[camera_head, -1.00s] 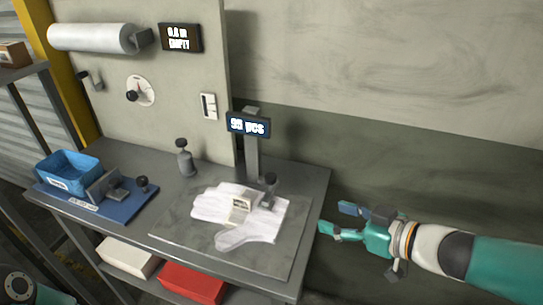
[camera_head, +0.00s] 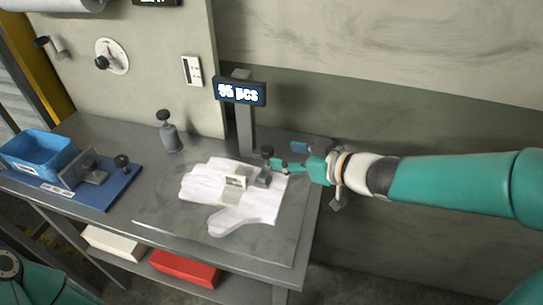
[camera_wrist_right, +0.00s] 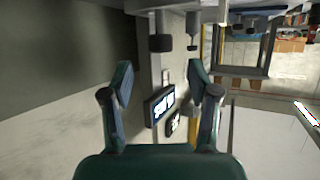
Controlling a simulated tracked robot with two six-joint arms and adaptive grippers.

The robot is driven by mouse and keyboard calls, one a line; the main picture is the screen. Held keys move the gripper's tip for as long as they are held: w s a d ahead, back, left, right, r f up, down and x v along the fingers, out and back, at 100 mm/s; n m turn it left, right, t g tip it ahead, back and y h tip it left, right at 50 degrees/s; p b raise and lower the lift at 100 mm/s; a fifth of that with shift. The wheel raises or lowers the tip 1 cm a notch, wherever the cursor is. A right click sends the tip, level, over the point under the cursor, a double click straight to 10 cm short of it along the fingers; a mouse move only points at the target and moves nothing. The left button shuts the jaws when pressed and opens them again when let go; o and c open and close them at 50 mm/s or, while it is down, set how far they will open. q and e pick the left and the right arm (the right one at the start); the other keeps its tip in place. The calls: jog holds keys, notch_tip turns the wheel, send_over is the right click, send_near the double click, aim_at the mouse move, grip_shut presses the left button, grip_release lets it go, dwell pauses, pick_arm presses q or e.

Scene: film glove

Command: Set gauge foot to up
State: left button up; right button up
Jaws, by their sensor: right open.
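The gauge stands at the back of the table as a grey post (camera_head: 245,130) with a display (camera_head: 240,91) reading what looks like "95 pcs". Its foot (camera_head: 263,178), with a dark knob (camera_head: 267,152) on top, is low, at the white gloves (camera_head: 240,208). A small pale labelled block (camera_head: 236,181) sits on the gloves. My right gripper (camera_head: 288,160) is open, just right of the knob; I cannot tell if it touches. In the right wrist view its fingers (camera_wrist_right: 162,88) are apart, with the display (camera_wrist_right: 160,106) behind them. My left gripper is not in view.
A blue bin (camera_head: 38,160) and a blue-based fixture (camera_head: 103,192) are at the left. A grey knobbed canister (camera_head: 171,136) stands by the wall panel. A red box (camera_head: 185,268) and a white box (camera_head: 112,243) are under the table. The table front right is clear.

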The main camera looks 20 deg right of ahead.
aim_at(272, 152)
jog(key=b+x, duration=0.1)
jog(key=x, duration=0.5)
jog(key=shift+w+a, duration=0.1)
jog(key=shift+f, duration=0.1)
grip_shut()
